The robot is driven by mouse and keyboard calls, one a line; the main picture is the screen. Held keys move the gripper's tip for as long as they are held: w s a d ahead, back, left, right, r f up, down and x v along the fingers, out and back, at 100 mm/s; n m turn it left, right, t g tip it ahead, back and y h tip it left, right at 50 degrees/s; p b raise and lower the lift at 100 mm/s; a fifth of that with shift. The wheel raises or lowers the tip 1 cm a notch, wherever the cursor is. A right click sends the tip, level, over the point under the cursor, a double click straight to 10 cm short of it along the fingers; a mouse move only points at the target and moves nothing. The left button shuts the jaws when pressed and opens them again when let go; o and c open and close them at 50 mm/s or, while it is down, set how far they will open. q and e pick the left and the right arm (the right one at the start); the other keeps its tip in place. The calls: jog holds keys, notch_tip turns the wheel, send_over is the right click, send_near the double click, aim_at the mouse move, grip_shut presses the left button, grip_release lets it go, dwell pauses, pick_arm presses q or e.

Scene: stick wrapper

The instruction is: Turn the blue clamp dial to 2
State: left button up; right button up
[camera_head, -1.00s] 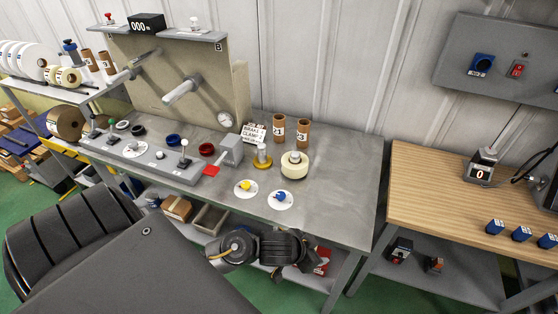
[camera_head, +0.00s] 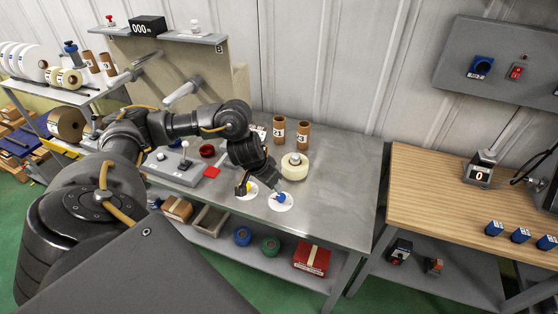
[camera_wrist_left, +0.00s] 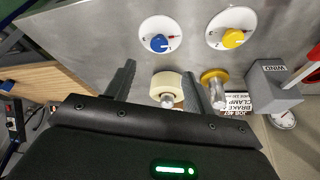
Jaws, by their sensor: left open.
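The blue clamp dial (camera_head: 282,198) sits on a round white plate on the grey bench top. In the left wrist view the blue dial (camera_wrist_left: 159,43) lies ahead of my fingertips, roughly centred between them and not gripped. A red mark shows on its plate; the numbers are too small to read. My left gripper (camera_head: 262,190) is open, reaching down over the bench beside the dials; it also shows in the left wrist view (camera_wrist_left: 159,69). The yellow dial (camera_wrist_left: 233,38) is on its own white plate beside the blue one, partly hidden by my gripper in the head view.
A cream tape roll (camera_head: 295,167) and two brown cardboard tubes (camera_head: 291,132) stand close behind the blue dial. A lever box (camera_head: 178,160) is left of my gripper. The bench's front right is clear.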

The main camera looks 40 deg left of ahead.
aim_at(281, 196)
pick_arm(q)
jog(key=b+x, duration=0.1)
jog(key=x, duration=0.9)
jog(key=shift+w+f, duration=0.25)
jog(key=shift+f, duration=0.05)
jog(key=c, duration=1)
